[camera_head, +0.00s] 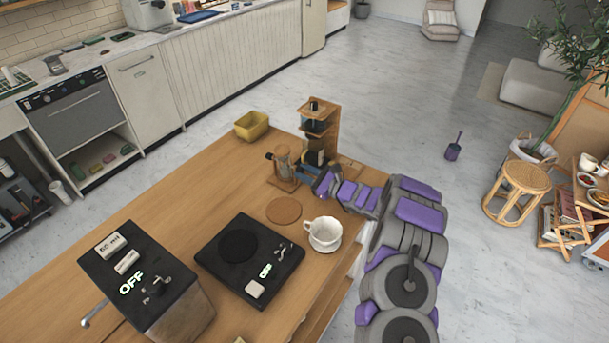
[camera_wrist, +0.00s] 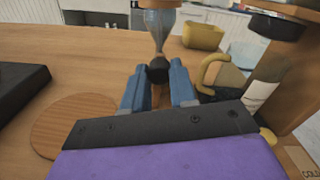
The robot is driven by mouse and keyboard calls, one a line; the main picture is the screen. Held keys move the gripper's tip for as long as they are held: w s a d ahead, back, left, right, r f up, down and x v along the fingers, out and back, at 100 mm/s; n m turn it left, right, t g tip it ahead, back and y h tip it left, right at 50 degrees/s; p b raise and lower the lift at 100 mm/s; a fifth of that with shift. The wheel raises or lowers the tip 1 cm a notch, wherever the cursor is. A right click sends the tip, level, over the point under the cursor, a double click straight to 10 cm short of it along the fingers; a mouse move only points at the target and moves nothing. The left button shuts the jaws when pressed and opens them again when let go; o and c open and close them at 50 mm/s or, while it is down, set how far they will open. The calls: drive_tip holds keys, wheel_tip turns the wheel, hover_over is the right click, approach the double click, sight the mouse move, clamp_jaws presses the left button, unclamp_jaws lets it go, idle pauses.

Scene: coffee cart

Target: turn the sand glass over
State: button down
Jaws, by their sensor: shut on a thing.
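The sand glass (camera_head: 283,162) stands at the far right part of the wooden counter, its clear glass bulb set in a wooden stand. A dark knob shows on its left side in the head view. In the wrist view, the glass (camera_wrist: 157,28) narrows down toward a round black knob (camera_wrist: 158,70). My gripper (camera_head: 297,171) reaches it from the right. In the wrist view, the blue fingers of my gripper (camera_wrist: 159,84) are shut on the black knob, one on each side. The top of the sand glass is cut off in the wrist view.
A wooden dispenser stand (camera_head: 319,125) is close behind my gripper. A yellow container (camera_head: 251,126) sits behind the sand glass. A round wooden coaster (camera_head: 284,210), a white cup (camera_head: 323,232) and a black scale (camera_head: 226,264) are nearer. Bare counter lies left of the sand glass.

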drive_tip(key=shift+f+n+b, duration=0.15)
drive_tip(key=shift+n+b, duration=2.6)
drive_tip(key=shift+n, duration=0.15)
drive_tip(key=c, duration=0.9)
unclamp_jaws()
drive_tip(key=p+v, duration=0.4)
drive_tip(key=v, duration=1.2)
drive_tip(key=shift+w+d, duration=0.1)
drive_tip(key=shift+v, duration=0.75)
